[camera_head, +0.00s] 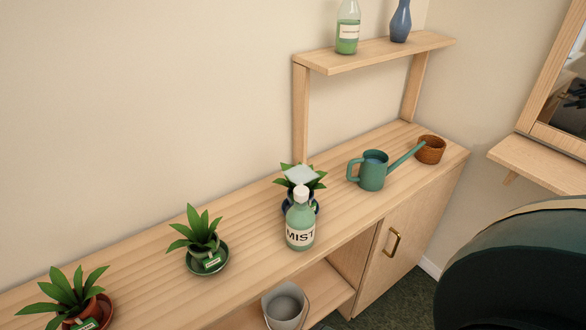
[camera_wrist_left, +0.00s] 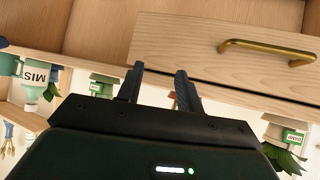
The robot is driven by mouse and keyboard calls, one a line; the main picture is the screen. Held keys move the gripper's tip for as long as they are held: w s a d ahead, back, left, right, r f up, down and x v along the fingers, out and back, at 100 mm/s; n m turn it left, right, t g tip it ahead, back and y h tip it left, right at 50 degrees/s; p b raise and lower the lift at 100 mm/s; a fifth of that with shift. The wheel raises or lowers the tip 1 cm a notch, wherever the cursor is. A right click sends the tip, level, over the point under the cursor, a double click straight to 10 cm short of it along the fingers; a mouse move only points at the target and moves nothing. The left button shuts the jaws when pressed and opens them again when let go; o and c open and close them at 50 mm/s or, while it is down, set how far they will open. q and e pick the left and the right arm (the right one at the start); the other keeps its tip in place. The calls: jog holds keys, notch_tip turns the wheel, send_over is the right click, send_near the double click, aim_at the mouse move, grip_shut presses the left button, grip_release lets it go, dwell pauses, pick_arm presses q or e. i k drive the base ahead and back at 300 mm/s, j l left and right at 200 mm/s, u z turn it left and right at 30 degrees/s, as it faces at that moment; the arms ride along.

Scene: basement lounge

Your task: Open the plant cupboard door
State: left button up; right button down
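The plant cupboard door (camera_head: 410,225) is a pale wood panel at the right end of the bench in the head view. It has an upright brass handle (camera_head: 392,243) near its left edge and looks shut. My left gripper (camera_wrist_left: 160,71) shows only in the left wrist view, where the picture is upside down. Its two dark fingers are apart with nothing held between them. Beside and beyond them is a wooden front (camera_wrist_left: 220,65) with a brass handle (camera_wrist_left: 267,50) lying lengthwise, apart from the fingers; it looks like a drawer. My right gripper is not in view.
On the bench (camera_head: 125,255) stand potted plants, a MIST bottle (camera_head: 300,222), a green watering can (camera_head: 372,172) and a brown pot (camera_head: 430,149). A grey bucket (camera_head: 284,306) sits in the open bay beside the door. A dark green rounded object (camera_head: 520,260) fills the lower right.

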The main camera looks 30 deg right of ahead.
aim_at(402, 237)
jog(key=z, duration=1.95)
jog(key=k+l+z, duration=0.1)
jog(key=k+l, duration=0.05)
jog(key=l, duration=0.05)
